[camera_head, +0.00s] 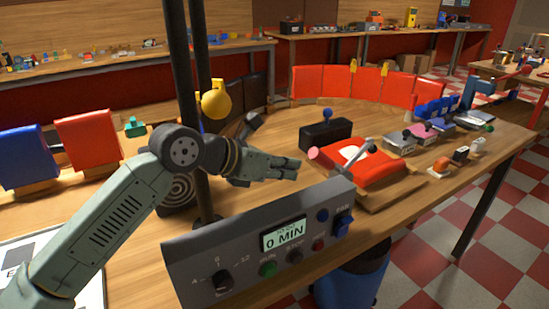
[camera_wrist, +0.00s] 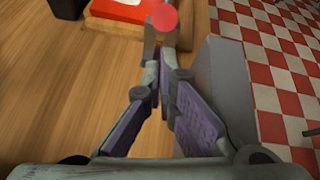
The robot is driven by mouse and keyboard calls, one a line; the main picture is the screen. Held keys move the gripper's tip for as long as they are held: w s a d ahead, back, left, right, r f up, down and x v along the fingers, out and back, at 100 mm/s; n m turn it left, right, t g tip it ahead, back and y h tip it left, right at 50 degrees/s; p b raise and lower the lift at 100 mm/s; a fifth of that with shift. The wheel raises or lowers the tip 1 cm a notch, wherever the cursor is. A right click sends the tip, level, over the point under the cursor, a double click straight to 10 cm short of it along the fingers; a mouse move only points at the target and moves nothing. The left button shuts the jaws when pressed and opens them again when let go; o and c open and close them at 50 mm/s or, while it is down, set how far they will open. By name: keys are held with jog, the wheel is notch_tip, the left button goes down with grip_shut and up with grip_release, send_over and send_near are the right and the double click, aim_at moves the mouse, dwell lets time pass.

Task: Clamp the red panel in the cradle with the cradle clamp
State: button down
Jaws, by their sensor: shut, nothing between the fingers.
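The red panel (camera_head: 385,170) lies flat in the wooden cradle (camera_head: 408,190), to the right of my gripper in the head view. It has a white patch near its middle. A grey bar (camera_head: 354,158) with a rounded grey end stands slantwise over the panel. A red ball knob (camera_head: 313,154) is at the cradle's left side; I take both for parts of the cradle clamp. My gripper (camera_head: 297,168) is shut and empty, just left of the knob. In the wrist view the knob (camera_wrist: 165,18) shows just beyond my fingertips, with the panel's edge (camera_wrist: 118,10) behind; contact cannot be told.
A grey control box (camera_head: 260,240) with a display stands in front of my gripper. A black block with a blue knob (camera_head: 326,132) stands behind the cradle. Dark upright posts (camera_head: 205,110) rise by my arm. Upright red panels (camera_head: 330,83) curve along the back.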

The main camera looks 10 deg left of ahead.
jog(key=shift+p+x, duration=0.4)
jog(key=shift+x, duration=1.4)
jog(key=shift+r, duration=0.15)
jog(key=shift+w+d+r+b, duration=0.1)
jog(key=shift+d+r+b, duration=0.15)
jog(key=shift+b, duration=0.2)
jog(key=shift+r, duration=0.15)
jog(key=d+r+b, duration=0.1)
jog(key=w+d+r+b, duration=0.1)
jog(key=r+b, duration=0.1)
jog(key=w+d+r+b, duration=0.1)
jog(key=shift+w+r, duration=0.15)
jog(key=shift+w+d+r+b, duration=0.7)
jog(key=shift+d+r, duration=0.2)
jog(key=shift+d, duration=0.05)
